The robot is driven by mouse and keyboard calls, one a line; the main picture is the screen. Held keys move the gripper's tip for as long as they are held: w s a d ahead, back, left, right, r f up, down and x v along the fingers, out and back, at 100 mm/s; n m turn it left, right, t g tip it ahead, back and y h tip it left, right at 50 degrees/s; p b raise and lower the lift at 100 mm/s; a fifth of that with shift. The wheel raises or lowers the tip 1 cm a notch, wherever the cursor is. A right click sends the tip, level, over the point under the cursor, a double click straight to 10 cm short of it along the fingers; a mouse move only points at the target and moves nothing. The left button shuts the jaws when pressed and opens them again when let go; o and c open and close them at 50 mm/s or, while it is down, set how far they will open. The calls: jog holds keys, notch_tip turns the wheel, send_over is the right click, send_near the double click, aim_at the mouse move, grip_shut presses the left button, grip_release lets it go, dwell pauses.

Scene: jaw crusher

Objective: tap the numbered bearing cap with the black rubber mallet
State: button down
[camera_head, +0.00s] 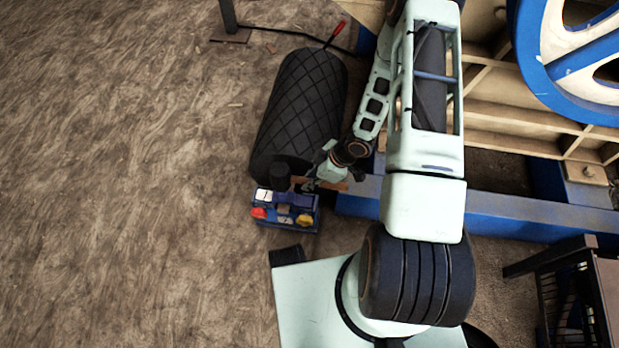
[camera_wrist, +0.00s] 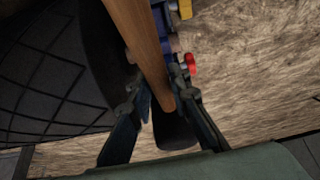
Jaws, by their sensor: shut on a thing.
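My gripper (camera_head: 320,177) is shut on the wooden handle (camera_head: 334,186) of the mallet. The handle also shows in the wrist view (camera_wrist: 148,50), running between the two fingers (camera_wrist: 160,92). The mallet's black head (camera_head: 279,177) is to the left of my gripper in the head view, overlapping the upper edge of a blue block (camera_head: 287,222). That block carries a white plate (camera_head: 264,195) with a mark too small to read, a red knob (camera_head: 259,212) and a yellow part (camera_head: 305,220). I cannot tell whether the head touches the block, or whether the block is the numbered cap.
A large black quilted roll (camera_head: 303,105) lies just behind the mallet. A blue beam (camera_head: 500,214) and a blue wheel (camera_head: 537,62) of the machine are at the right. A dark stand (camera_head: 572,290) is at lower right. The floor (camera_head: 120,170) at left is clear.

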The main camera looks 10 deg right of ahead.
jog(key=r+p, duration=0.1)
jog(key=p, duration=0.2)
jog(key=shift+r, duration=0.4)
jog(key=shift+f, duration=0.1)
notch_tip(320, 180, up, 2)
jog(key=shift+w+r+b, duration=0.1)
jog(key=shift+r+b, duration=0.1)
jog(key=shift+b, duration=0.25)
jog(key=shift+r, duration=0.75)
